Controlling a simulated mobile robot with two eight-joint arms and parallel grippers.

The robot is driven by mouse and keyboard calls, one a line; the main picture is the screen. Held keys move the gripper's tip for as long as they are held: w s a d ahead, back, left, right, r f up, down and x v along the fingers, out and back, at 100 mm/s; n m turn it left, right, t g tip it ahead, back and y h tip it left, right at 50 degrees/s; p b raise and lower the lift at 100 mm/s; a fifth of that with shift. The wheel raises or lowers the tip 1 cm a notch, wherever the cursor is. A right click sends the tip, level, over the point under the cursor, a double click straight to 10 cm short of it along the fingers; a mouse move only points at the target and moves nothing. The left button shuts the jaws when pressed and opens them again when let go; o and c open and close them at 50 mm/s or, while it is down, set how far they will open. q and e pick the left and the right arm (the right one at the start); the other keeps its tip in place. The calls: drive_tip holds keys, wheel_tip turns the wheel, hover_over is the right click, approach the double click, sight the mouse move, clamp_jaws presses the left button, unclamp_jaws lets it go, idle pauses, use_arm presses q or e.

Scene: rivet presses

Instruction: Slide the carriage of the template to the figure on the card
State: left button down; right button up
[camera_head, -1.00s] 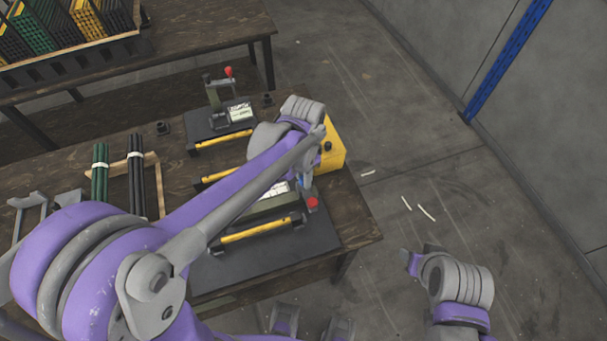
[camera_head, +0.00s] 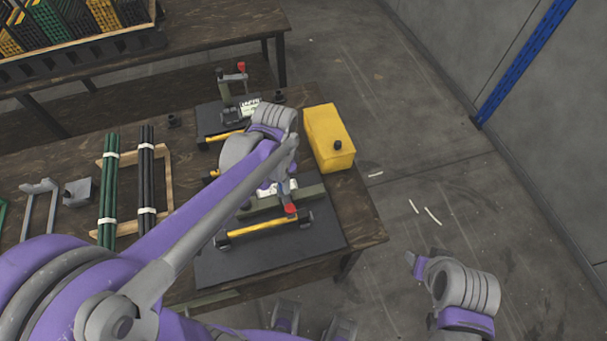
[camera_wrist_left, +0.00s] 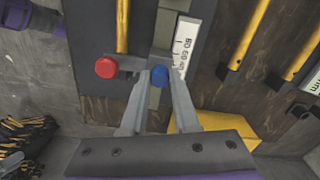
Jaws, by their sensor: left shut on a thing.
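The template nearest me lies on a dark mat (camera_head: 330,235) at the bench's front corner. It has a yellow bar (camera_head: 255,229), an olive rail (camera_head: 312,192) and a white figured strip (camera_wrist_left: 183,45), only partly legible. Its carriage (camera_wrist_left: 130,63) carries a red knob (camera_head: 290,209), also in the wrist view (camera_wrist_left: 105,68), and a blue knob (camera_wrist_left: 159,76). My left gripper (camera_wrist_left: 158,88) is shut on the blue knob, one finger on each side. My left arm hides part of the template. My right gripper (camera_head: 412,258) hangs clear of the bench; its fingers do not show clearly.
A yellow box (camera_head: 328,138) stands behind the template. Another press (camera_head: 225,118) is farther back. Green rods (camera_head: 108,190) and dark rods (camera_head: 146,180) lie in a wooden rack at left. A second bench (camera_head: 200,40) with crates is at the back. Floor at right is open.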

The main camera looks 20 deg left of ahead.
sight(279, 192)
use_arm(q)
drive_tip(key=shift+s+a, duration=0.4)
drive_tip(key=shift+a, duration=0.2)
drive_tip(key=c, duration=0.7)
unclamp_jaws()
drive_tip(key=shift+o, duration=0.2)
drive_tip(key=shift+r, duration=0.1)
wheel_tip(279, 192, up, 11)
drive_tip(key=p, duration=0.1)
drive_tip(key=shift+f, duration=0.2)
